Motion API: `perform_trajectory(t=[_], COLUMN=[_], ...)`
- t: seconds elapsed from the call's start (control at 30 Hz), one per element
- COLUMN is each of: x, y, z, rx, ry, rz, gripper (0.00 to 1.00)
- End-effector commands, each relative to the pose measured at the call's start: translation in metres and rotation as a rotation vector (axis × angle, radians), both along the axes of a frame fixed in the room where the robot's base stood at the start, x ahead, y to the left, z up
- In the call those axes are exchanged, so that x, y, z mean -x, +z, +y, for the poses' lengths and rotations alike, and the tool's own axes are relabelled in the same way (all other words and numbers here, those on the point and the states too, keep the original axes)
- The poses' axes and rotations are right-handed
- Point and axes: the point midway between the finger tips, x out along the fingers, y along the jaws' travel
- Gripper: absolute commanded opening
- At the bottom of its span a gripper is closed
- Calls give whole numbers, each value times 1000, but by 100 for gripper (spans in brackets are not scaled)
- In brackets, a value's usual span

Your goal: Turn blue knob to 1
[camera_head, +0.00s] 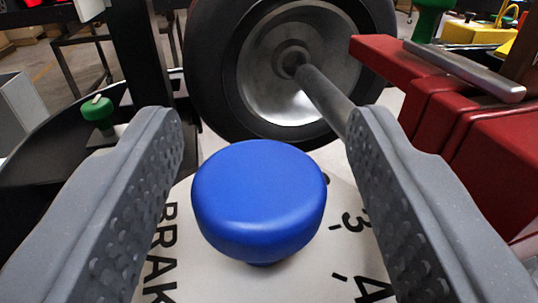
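The blue knob (259,198) is a round, smooth cap in the middle of the view, on a white dial plate (345,262). The plate carries black lettering beginning "BRAK" on the left and the numbers 3 and 4 with tick marks on the right. The number 1 is not visible, and I see no pointer on the knob. My gripper (268,135) is open, with one grey finger on each side of the knob. There are gaps between the fingers and the knob, so it is not gripped.
A black wheel (210,70) with a metal rim and a grey shaft (325,97) stands just behind the knob. Red metal blocks (440,100) with a grey bar are at the right. A small green knob (98,112) is at the left, beside a black curved part.

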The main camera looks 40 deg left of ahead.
Motion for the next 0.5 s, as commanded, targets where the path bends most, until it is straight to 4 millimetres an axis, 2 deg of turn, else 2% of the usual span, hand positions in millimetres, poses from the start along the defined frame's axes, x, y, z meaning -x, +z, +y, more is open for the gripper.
perform_trajectory(t=[0.27,0.5], x=[6,28], y=[0,1], z=[-3,-22], rx=[-1,-2], ry=[1,1], rz=[2,1], gripper=[51,51])
